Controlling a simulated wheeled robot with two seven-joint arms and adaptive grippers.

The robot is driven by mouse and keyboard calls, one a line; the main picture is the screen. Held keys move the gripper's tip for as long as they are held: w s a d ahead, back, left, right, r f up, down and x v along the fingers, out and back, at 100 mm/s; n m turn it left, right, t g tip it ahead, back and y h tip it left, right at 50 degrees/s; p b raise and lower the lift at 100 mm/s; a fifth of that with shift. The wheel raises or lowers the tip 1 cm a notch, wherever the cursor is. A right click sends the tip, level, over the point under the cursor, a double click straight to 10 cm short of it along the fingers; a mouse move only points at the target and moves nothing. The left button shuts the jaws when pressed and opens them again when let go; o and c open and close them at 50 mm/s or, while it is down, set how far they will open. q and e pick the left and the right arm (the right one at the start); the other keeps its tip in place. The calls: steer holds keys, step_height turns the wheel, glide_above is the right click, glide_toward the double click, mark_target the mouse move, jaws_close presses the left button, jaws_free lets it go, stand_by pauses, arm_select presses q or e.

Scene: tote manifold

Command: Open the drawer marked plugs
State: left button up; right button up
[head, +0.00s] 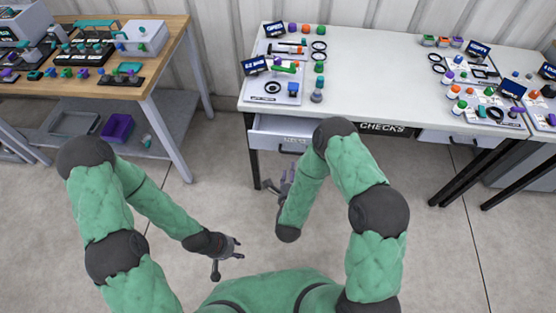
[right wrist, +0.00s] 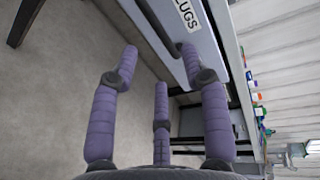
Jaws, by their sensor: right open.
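The drawer (head: 287,131) hangs under the left part of the white table and stands partly out, with its inside showing. Its label is unclear in the head view; in the right wrist view the drawer front (right wrist: 207,42) bears a label (right wrist: 187,14) reading "LUGS", cut off by the frame edge. My right gripper (head: 284,186) is below and in front of this drawer, partly hidden by my arm. In the right wrist view its fingers (right wrist: 158,75) are spread, one tip overlapping the drawer front; contact is unclear. My left gripper (head: 232,251) is spread and empty above the floor.
The white table (head: 350,85) carries small coloured parts, trays and signs. A "CHECKS" label (head: 384,128) is on its front edge, with another drawer (head: 455,137) to the right. A wooden bench (head: 165,40) stands left. Floor between them is clear.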

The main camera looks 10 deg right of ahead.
steer(key=shift+d+f+b+x, duration=0.15)
steer(key=shift+b+x, duration=0.65)
steer(key=shift+x, duration=1.85)
steer(key=shift+d+f+b+x, duration=0.1)
steer(key=shift+b+x, duration=0.65)
steer(key=shift+x, duration=1.95)
arm_select(q)
steer(key=f, duration=0.3)
steer(key=shift+s+a, duration=0.1)
steer(key=shift+a, duration=0.2)
arm_select(e)
steer(key=shift+s, duration=0.15)
jaws_close()
